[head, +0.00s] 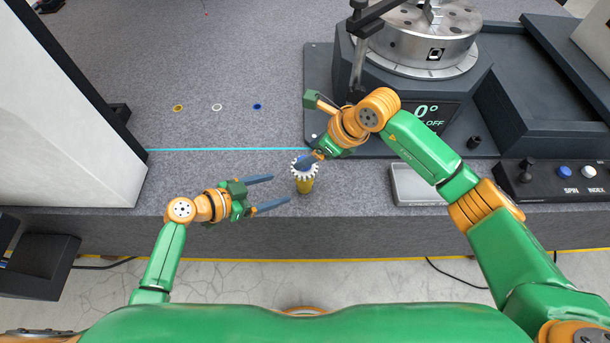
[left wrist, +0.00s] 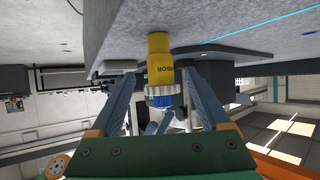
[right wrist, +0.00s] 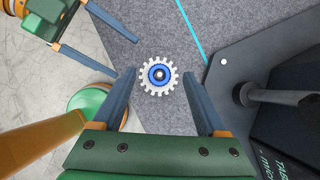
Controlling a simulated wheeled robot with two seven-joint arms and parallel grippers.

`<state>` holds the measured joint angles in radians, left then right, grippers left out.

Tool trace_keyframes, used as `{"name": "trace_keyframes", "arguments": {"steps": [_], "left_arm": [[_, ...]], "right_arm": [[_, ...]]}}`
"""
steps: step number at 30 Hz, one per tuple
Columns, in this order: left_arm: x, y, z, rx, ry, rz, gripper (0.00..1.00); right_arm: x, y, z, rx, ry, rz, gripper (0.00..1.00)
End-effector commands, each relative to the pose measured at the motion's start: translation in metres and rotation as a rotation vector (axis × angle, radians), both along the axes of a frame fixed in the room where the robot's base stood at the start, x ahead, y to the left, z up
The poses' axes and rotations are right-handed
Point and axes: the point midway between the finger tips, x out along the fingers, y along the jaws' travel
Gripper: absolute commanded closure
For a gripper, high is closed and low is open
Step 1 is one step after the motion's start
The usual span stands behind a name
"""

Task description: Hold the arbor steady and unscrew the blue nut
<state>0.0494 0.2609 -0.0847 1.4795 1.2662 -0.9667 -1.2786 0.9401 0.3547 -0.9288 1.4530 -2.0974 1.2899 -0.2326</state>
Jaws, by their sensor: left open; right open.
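The arbor (head: 304,186) stands upright near the bed's front edge, a yellow body with a white toothed gear (head: 304,169) on top. The blue nut (right wrist: 159,73) sits at the gear's centre in the right wrist view. My left gripper (head: 280,189) is open, its fingers pointing at the arbor from the left. In the left wrist view the yellow body (left wrist: 159,55) shows between and beyond the fingertips. My right gripper (right wrist: 160,73) is open above the gear, with one fingertip on each side of it and gaps between. In the head view it partly hides the nut.
A dark machine with a round metal table (head: 425,35) stands behind on the right. A shallow grey tray (head: 420,185) lies right of the arbor. Yellow, white and blue rings (head: 257,106) mark the bed at the back left. A cyan line (head: 225,150) crosses the bed.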

Motion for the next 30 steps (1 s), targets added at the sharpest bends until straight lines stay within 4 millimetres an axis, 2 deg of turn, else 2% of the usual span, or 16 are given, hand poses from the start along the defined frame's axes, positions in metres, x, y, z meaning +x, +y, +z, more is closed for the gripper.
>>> {"name": "trace_keyframes", "arguments": {"steps": [13, 19, 27, 29, 30], "left_arm": [[0.039, -0.059, -0.037, -0.003, 0.004, -0.003, 0.20], [0.046, -0.069, -0.046, -0.001, 0.004, -0.003, 0.20], [0.047, -0.071, -0.047, 0.000, 0.003, -0.002, 0.20], [0.047, -0.070, -0.047, 0.000, 0.003, -0.002, 0.33], [0.047, -0.070, -0.047, 0.000, 0.003, -0.002, 0.44]], "right_arm": [[0.000, 0.000, 0.000, 0.000, 0.000, 0.000, 0.25], [0.000, 0.000, 0.000, 0.000, 0.000, 0.000, 0.25], [0.000, 0.000, 0.000, 0.000, 0.000, 0.000, 0.25], [0.000, 0.000, 0.000, 0.000, 0.000, 0.000, 0.25], [0.000, 0.000, 0.000, 0.000, 0.000, 0.000, 0.25]]}}
